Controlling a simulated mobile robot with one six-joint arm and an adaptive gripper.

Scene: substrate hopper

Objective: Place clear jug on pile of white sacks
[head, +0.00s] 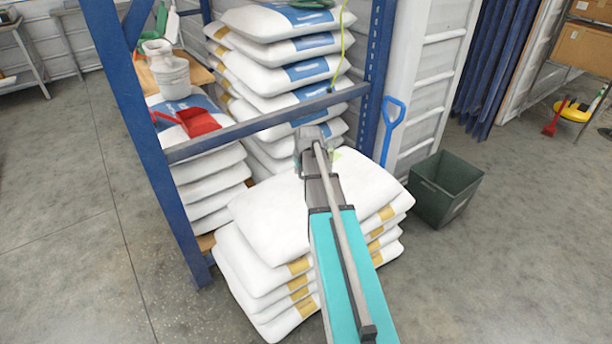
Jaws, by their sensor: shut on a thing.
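A pile of white sacks (262,222) with tan bands stands on the floor in front of the blue rack. My gripper (311,138) is at the end of my teal arm, over the far part of this pile in the picture. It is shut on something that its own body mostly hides. A small pale green, see-through-looking piece (337,154) shows just right of it and may be part of the clear jug. I cannot tell whether it touches the top sack. No other clear jug shows.
The blue rack's crossbar (270,118) runs close behind my gripper. White sacks with blue labels (285,55) are stacked inside. A white churn (165,70) and red scoop (195,121) sit on the left stack. A green bin (444,188) and blue-handled tool (391,125) are at right.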

